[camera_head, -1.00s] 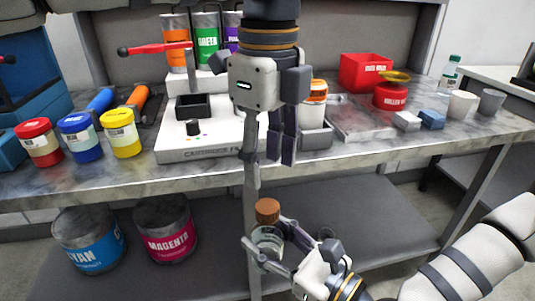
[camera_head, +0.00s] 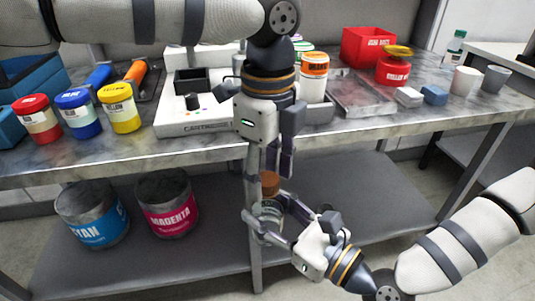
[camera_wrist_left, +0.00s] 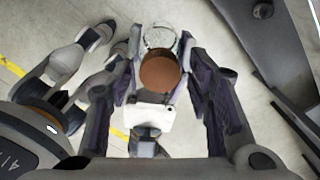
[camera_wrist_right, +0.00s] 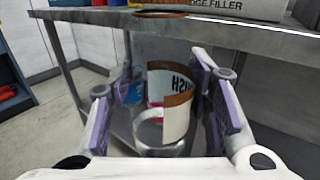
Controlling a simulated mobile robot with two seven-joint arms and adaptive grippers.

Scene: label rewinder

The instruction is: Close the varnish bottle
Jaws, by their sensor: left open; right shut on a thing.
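The varnish bottle (camera_head: 268,211) is a clear glass jar with a brown cap (camera_head: 270,184) at its top, in front of the bench's edge. My right gripper (camera_head: 265,222) is shut on the bottle and holds it roughly upright. In the right wrist view the bottle (camera_wrist_right: 176,122) is between the fingers, with part of a label showing. My left gripper (camera_head: 272,170) is open and points down just above the cap. In the left wrist view the cap (camera_wrist_left: 160,73) appears between its spread fingers. How tightly the cap sits cannot be told.
The bench edge (camera_head: 190,153) is close behind both grippers. Red, blue and yellow (camera_head: 120,115) jars stand on the bench at left. A cyan can (camera_head: 92,215) and a magenta can (camera_head: 167,205) stand on the lower shelf. The floor in front is clear.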

